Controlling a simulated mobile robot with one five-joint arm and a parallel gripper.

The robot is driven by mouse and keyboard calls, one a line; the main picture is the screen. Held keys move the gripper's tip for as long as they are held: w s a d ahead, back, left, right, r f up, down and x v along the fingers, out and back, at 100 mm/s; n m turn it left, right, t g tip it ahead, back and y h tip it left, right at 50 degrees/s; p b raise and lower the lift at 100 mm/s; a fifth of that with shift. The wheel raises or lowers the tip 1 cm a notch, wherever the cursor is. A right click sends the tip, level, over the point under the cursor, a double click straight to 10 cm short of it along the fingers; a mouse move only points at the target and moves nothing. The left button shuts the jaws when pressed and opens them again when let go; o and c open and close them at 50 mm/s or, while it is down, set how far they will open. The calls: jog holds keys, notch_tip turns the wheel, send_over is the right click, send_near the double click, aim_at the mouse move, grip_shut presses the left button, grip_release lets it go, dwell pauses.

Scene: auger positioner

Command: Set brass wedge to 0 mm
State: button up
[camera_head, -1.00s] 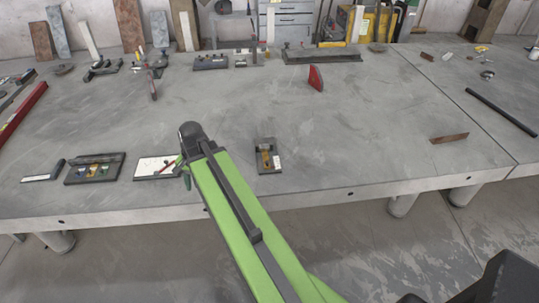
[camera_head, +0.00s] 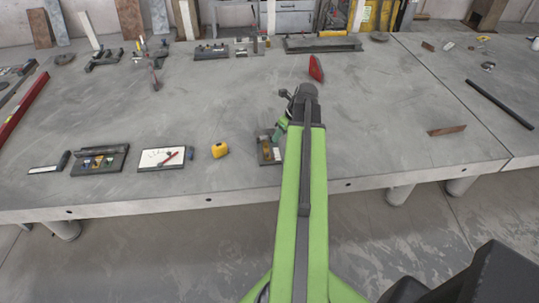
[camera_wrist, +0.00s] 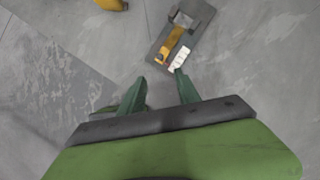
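The small positioner (camera_head: 277,159) is a dark base plate near the table's front edge, partly covered by my arm in the head view. In the wrist view its plate (camera_wrist: 203,13) lies at the top, right of centre. The brass wedge (camera_wrist: 171,42) lies on it, beside a white scale strip (camera_wrist: 180,59) whose marks are too small to read. The brass also shows faintly in the head view (camera_head: 267,151). My gripper (camera_wrist: 160,77) has its two green fingers apart and nothing between them. The fingertips are just short of the positioner's near end; contact is not visible.
A yellow tape measure (camera_head: 220,150) lies left of the positioner. Further left are a white board with a red pen (camera_head: 150,163) and a dark tray (camera_head: 82,167). A red wedge-shaped piece (camera_head: 316,68) stands behind. The table right of my arm is mostly clear.

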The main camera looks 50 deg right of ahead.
aim_at(268, 154)
jog(key=b+x, duration=1.2)
jog(key=x, duration=0.3)
jog(key=shift+s, duration=0.15)
jog(key=shift+r, duration=0.15)
jog(key=shift+c, duration=0.2)
grip_shut()
jog(key=shift+s, duration=0.1)
